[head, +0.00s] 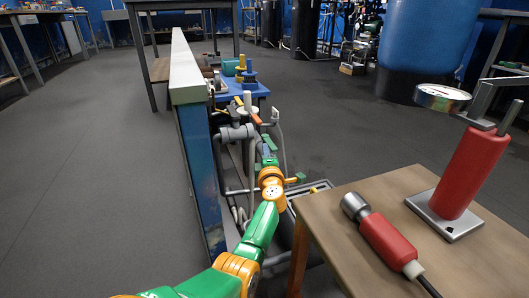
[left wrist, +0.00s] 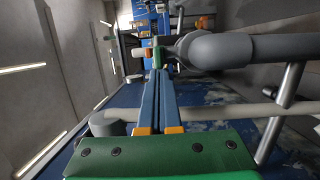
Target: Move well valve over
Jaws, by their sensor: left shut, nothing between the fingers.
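No part is labelled as the well valve. Grey pipework (head: 237,132) with small valve handles stands beside the blue and white partition. An orange handle (head: 256,119) sits at its top, just beyond my left gripper (head: 265,149). In the left wrist view my left gripper (left wrist: 156,72) has its blue fingers together, with nothing between them. A thick grey pipe (left wrist: 215,48) runs to the right of the fingers. My right gripper is not in view.
The partition (head: 196,130) runs close along the left of my arm. A wooden table (head: 345,215) at the right holds a red cylinder with a gauge (head: 458,170) and a red-handled tool (head: 385,238). Open floor (head: 90,150) lies left of the partition.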

